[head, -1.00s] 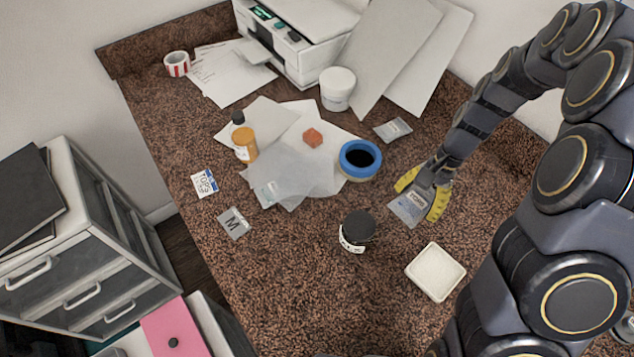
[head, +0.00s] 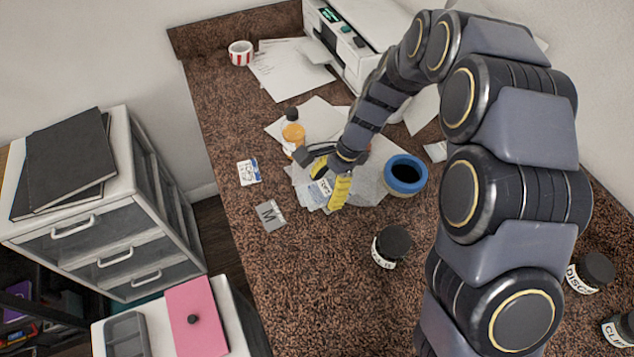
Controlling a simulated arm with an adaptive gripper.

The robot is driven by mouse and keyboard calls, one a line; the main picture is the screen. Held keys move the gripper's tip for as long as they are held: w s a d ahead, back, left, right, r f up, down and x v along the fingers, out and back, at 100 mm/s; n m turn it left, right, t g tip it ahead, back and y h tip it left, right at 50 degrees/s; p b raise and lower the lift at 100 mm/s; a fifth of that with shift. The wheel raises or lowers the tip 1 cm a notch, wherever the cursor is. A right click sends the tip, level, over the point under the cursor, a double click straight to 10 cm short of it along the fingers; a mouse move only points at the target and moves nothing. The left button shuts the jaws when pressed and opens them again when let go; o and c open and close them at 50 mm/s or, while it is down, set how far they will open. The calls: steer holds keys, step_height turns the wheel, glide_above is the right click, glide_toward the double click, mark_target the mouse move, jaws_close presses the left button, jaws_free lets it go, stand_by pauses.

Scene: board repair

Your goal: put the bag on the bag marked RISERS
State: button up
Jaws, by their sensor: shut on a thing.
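My gripper (head: 330,181), with yellow fingers, is shut on a small clear bag (head: 319,189) with a white label. It is over the loose papers near the middle of the desk. The label's words are too small to read. A similar clear bag that lay on these papers is now hidden by or mixed with the gripper and held bag, so I cannot tell whether they touch. A white and blue printed bag (head: 249,172) lies to the left, and a grey bag marked M (head: 270,215) lies below it. I cannot read RISERS on any bag.
An orange bottle (head: 293,135) stands just behind the gripper. A blue-rimmed dark pot (head: 405,175) is to its right, and a black-lidded jar (head: 391,246) is nearer. The printer (head: 345,40) is at the back. Bare desk lies in front of the bag marked M.

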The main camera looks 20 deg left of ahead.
mark_target(321, 178)
steer(key=w+a+f, duration=0.1)
steer(key=w+a, duration=0.1)
steer(key=shift+w+f, duration=0.35)
steer(key=w+f, duration=0.1)
steer(key=f, duration=0.1)
steer(key=w+a+f, duration=0.2)
steer(key=w+f, duration=0.1)
steer(key=shift+a+f, duration=0.2)
steer(key=shift+f, duration=1.65)
steer(key=shift+f, duration=0.15)
steer(key=o, duration=1.1)
steer(key=v, duration=1.2)
steer(key=shift+s+r, duration=0.1)
steer(key=shift+r, duration=0.1)
